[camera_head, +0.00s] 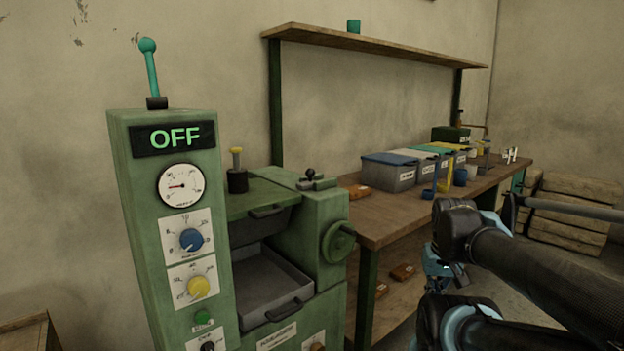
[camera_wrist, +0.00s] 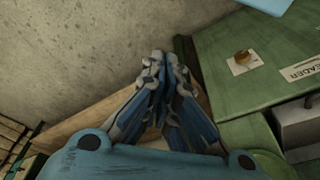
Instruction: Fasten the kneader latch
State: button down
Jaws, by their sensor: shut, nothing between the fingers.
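The green kneader (camera_head: 335,205) stands at the centre left in the head view, with a grey tray (camera_head: 270,285) in its open front. A small metal fitting with a black knob (camera_head: 311,177) sits on top of its right housing; I cannot tell whether this is the latch or whether it is fastened. In the wrist view, part of a green machine body (camera_wrist: 235,60) with a label ending in "EADER" (camera_wrist: 303,70) and a brass knob (camera_wrist: 243,57) is at the right. My gripper (camera_wrist: 154,62) is shut and empty, apart from that green body.
The control column (camera_head: 150,230) reads OFF, with a teal lever on top. A wooden bench (camera_head: 400,215) with several lidded bins (camera_head: 388,176) runs behind to the right. Wooden crates (camera_head: 565,220) stand at the far right. Orange-brown blocks lie under the bench.

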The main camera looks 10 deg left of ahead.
jog(key=w+a+r+n+g+y, duration=0.1)
jog(key=w+a+r+g+y, duration=0.2)
jog(key=w+a+r+y, duration=1)
jog(key=w+a+r+n+g+y, duration=0.1)
jog(key=w+a+r, duration=0.3)
jog(key=w+r, duration=0.3)
jog(key=w+a+r+n+g+y, duration=0.2)
jog(key=w+r, duration=0.5)
jog(key=w, duration=0.7)
jog(key=shift+w+a, duration=0.3)
jog(key=shift+a, duration=0.6)
jog(key=x, duration=0.4)
jog(key=s+x, duration=0.1)
jog(key=x, duration=0.6)
jog(key=shift+s+a+f, duration=0.1)
jog(key=shift+s+f, duration=0.05)
jog(key=shift+s, duration=0.35)
jog(key=shift+s+a+f, duration=0.2)
jog(key=shift+s+a, duration=0.2)
jog(key=shift+s, duration=0.25)
